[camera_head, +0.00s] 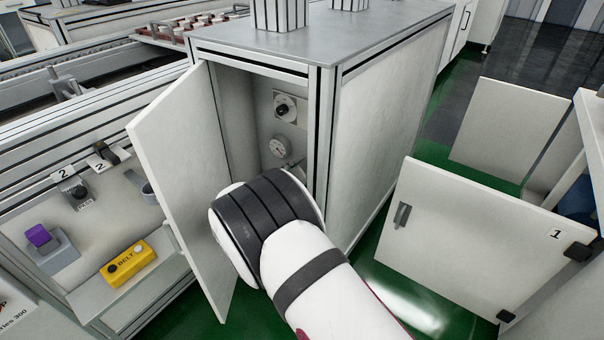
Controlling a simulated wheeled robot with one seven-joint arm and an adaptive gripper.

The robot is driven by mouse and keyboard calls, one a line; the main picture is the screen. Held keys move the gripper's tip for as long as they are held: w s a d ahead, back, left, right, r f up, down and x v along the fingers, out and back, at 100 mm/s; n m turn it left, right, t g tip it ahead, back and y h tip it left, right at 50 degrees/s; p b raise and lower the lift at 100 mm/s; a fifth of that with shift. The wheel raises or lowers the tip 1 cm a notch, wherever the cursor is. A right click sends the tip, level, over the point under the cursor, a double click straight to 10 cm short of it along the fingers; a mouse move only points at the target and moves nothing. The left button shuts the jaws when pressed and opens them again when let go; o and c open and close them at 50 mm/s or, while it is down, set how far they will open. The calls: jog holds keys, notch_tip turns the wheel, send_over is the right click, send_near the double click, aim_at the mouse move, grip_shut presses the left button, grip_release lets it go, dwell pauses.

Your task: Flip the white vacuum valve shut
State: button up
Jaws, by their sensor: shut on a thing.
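A cabinet (365,130) stands in the middle of the head view with its white door (180,180) swung open to the left. Inside, a black round knob on a plate (284,106) sits above a small round gauge (278,148). I cannot make out the white vacuum valve; the lower part of the cabinet's inside is hidden behind my arm. My white arm with its black bands reaches up from the bottom into the open front of the cabinet. My gripper is hidden behind the arm, so its hold does not show.
A panel at left carries switches labelled 2, a purple-topped block (39,236) and a yellow BELT button box (127,263). At right, a white panel marked 1 (480,240) stands over the green floor. The open door's edge is close to my arm.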

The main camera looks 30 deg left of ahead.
jog(key=n, duration=0.4)
jog(key=shift+a+f, duration=0.2)
jog(key=shift+f, duration=0.15)
jog(key=shift+f+n, duration=0.2)
jog(key=shift+n, duration=0.95)
jog(key=shift+f+n, duration=0.2)
jog(key=shift+n, duration=0.95)
jog(key=o, duration=1.2)
jog(key=shift+s+a, duration=0.15)
jog(key=shift+s, duration=1.75)
jog(key=shift+s+a, duration=0.15)
jog(key=shift+s, duration=1.7)
jog(key=shift+w, duration=0.1)
